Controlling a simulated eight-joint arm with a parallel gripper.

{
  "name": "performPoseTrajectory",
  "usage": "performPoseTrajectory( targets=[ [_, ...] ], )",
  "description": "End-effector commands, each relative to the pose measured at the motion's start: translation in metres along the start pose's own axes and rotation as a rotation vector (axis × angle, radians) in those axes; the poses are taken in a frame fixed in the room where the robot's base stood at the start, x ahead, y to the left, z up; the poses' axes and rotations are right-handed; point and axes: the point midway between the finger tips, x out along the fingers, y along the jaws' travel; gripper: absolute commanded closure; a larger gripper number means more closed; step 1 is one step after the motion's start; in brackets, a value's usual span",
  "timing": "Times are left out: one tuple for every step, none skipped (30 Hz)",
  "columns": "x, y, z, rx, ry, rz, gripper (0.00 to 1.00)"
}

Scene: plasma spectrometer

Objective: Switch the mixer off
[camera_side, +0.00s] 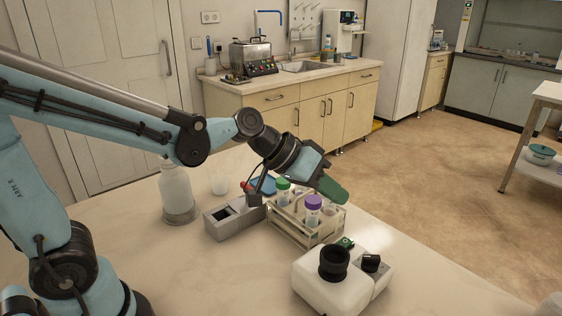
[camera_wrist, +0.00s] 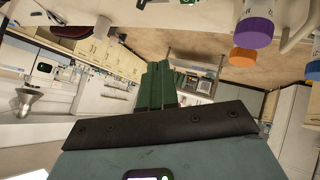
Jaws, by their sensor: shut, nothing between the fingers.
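The mixer is most likely the white device (camera_side: 318,284) at the front of the table in the side view. It has a black round cup (camera_side: 334,262) on top, a black knob or switch (camera_side: 371,263) at its right and a small green part (camera_side: 345,243) behind. The switch's position is too small to tell. My gripper (camera_side: 332,190) is above the tube rack, behind and above the mixer, apart from it. Its green fingers are shut and empty, and they also show in the wrist view (camera_wrist: 157,86). I cannot make out the mixer in the wrist view.
A wooden tube rack (camera_side: 312,240) holds tubes with green (camera_side: 283,184) and purple (camera_side: 314,201) caps, close under my gripper. A grey block (camera_side: 235,222) stands left of it. The table's front left is clear.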

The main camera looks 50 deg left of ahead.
Motion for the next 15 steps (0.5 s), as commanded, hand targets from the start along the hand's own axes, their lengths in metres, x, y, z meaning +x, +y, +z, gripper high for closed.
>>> performPoseTrajectory(
  targets=[
    [0.005,0.0025,-0.0034,-0.002,0.005,0.018,1.0],
    [0.0069,0.0037,-0.0047,-0.004,0.007,0.027,1.0],
    [0.0091,0.005,-0.0063,-0.005,0.01,0.037,1.0],
    [0.0104,0.0059,-0.0073,-0.007,0.012,0.043,1.0],
    [0.0113,0.0066,-0.0079,-0.008,0.013,0.048,1.0],
    [0.0123,0.0071,-0.0086,-0.008,0.014,0.052,1.0],
    [0.0127,0.0074,-0.0089,-0.008,0.015,0.054,1.0],
    [0.013,0.0076,-0.0091,-0.009,0.015,0.056,1.0],
    [0.0132,0.0077,-0.0092,-0.009,0.015,0.057,1.0],
    [0.0132,0.0077,-0.0092,-0.009,0.015,0.057,1.0],
    [0.0132,0.0077,-0.0091,-0.009,0.015,0.057,1.0],
    [0.0131,0.0077,-0.009,-0.009,0.015,0.056,1.0],
    [0.013,0.0077,-0.009,-0.009,0.015,0.056,1.0],
    [0.013,0.0076,-0.009,-0.009,0.015,0.056,1.0],
    [0.0129,0.0076,-0.009,-0.009,0.015,0.056,1.0]
  ],
)
